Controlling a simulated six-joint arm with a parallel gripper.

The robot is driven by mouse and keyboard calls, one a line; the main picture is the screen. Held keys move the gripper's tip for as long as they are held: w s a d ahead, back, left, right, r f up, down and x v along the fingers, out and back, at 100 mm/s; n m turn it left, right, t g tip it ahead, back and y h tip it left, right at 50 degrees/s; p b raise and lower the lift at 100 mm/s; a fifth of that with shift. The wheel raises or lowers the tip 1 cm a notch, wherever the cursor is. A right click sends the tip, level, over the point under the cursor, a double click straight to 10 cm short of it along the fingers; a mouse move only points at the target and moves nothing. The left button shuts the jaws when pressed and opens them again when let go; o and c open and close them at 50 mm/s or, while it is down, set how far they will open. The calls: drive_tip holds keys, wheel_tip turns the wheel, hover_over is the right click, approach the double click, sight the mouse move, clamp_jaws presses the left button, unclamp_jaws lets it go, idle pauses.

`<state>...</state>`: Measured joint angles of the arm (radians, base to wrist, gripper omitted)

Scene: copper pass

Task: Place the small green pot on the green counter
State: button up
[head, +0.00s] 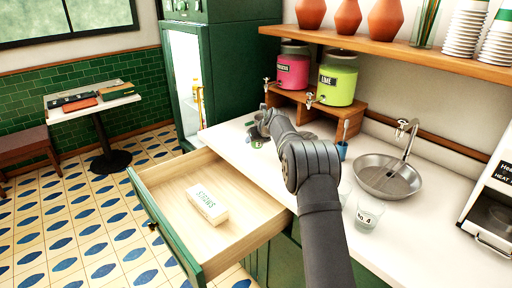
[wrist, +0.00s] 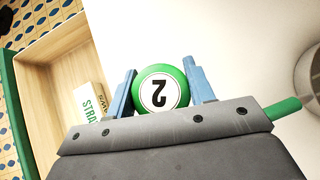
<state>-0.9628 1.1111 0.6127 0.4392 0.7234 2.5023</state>
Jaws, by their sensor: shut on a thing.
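A round green thing with a white disc marked 2 (wrist: 160,92) sits between the two blue fingers of my gripper (wrist: 162,88) in the wrist view. It seems to be the small green pot, seen from above; its sides are hidden. My gripper is shut on it. A green rod (wrist: 283,108) sticks out past the gripper's right side; I cannot tell if it belongs to the pot. In the head view my gripper (head: 259,140) is low over the far left part of the white counter top (head: 235,133). No plainly green counter top shows.
An open drawer (head: 165,184) holds a white STRAWS box (head: 207,204). A wooden stand (head: 345,115) with pink (head: 293,68) and lime (head: 338,80) dispensers is behind my gripper. A sink (head: 388,177), a blue cup (head: 342,150) and a glass (head: 368,213) are to the right.

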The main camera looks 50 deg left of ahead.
sight(256, 146)
drive_tip(key=shift+f, duration=1.95)
drive_tip(key=shift+f, duration=0.15)
drive_tip(key=o, duration=1.1)
drive_tip(key=shift+r, duration=0.2)
drive_tip(key=v, duration=1.2)
drive_tip(key=shift+f, duration=0.1)
